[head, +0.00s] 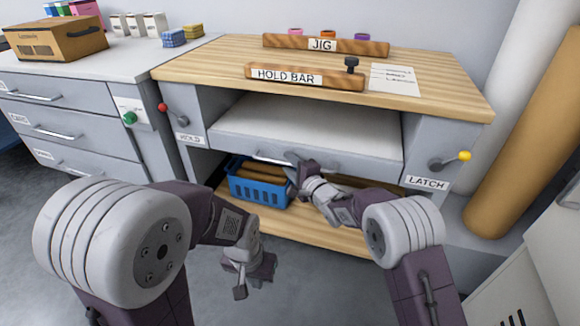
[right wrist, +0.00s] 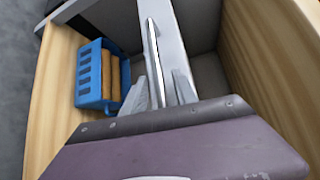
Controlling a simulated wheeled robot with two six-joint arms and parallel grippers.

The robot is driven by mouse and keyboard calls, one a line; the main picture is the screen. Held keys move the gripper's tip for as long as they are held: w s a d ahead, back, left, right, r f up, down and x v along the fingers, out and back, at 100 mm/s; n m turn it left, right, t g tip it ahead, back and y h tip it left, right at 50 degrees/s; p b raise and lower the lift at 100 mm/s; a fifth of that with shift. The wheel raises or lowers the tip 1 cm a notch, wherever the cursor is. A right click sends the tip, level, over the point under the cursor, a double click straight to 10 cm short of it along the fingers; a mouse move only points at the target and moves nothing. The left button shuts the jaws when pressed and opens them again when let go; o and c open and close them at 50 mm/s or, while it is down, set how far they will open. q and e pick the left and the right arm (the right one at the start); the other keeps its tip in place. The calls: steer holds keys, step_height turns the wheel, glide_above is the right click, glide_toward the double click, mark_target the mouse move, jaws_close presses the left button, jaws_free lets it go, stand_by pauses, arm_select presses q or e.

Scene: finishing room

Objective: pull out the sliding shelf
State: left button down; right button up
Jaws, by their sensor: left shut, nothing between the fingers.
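The sliding shelf (head: 310,125) is a grey board with a pale top in the upper bay of the wooden-topped bench. Its front carries a bar handle (head: 268,158), which shows as a long thin bar in the right wrist view (right wrist: 153,45). My right gripper (head: 292,166) is at the handle and hides part of it. In the right wrist view its fingers (right wrist: 160,88) are apart, one on each side of the bar; I cannot tell whether they touch it. My left gripper (head: 247,283) is shut and empty, low in front of the bench, away from the shelf.
A blue basket (head: 258,186) of brown rolls stands on the lower board below the shelf. A red-knobbed lever (head: 163,107) by HOLD and a yellow-knobbed LATCH lever (head: 464,156) flank the bay. A brown roll (head: 530,140) leans at right. The floor in front is clear.

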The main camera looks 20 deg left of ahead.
jaws_close()
stand_by(1.4)
